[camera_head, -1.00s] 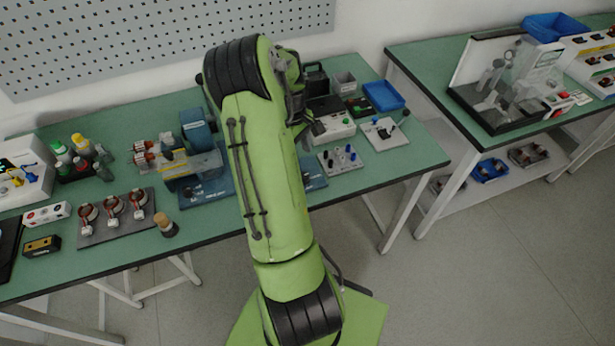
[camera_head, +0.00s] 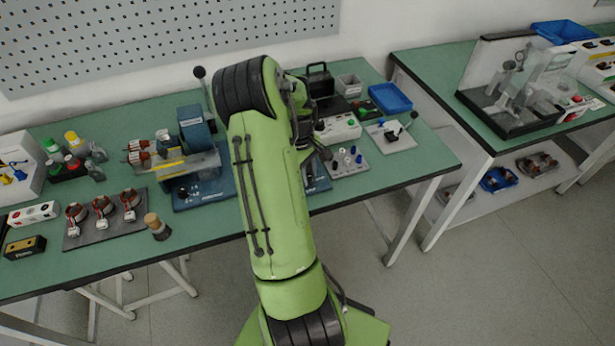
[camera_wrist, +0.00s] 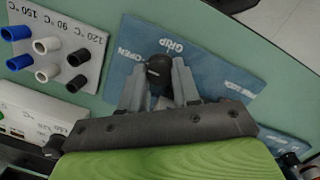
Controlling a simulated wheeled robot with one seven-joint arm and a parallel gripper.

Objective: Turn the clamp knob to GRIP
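The clamp knob (camera_wrist: 159,69) is black and stands on a blue plate (camera_wrist: 215,70) in the wrist view. OPEN is printed to its left and GRIP just above and right of it; both appear tilted or upside down. The gripper (camera_wrist: 160,80) has one grey finger on each side of the knob, very close to it. Whether both fingers press on it I cannot tell. The knob's lower part is hidden between the fingers. In the head view my green arm hides the knob, and the blue base (camera_head: 203,193) of the machine shows beside the arm.
A grey block with white, blue and black pegs (camera_head: 345,162) stands right of the arm, close to the gripper. A board with copper-wound stators (camera_head: 103,212) and a wooden-topped tool (camera_head: 157,226) lie left. A blue tray (camera_head: 390,98) stands at the back right.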

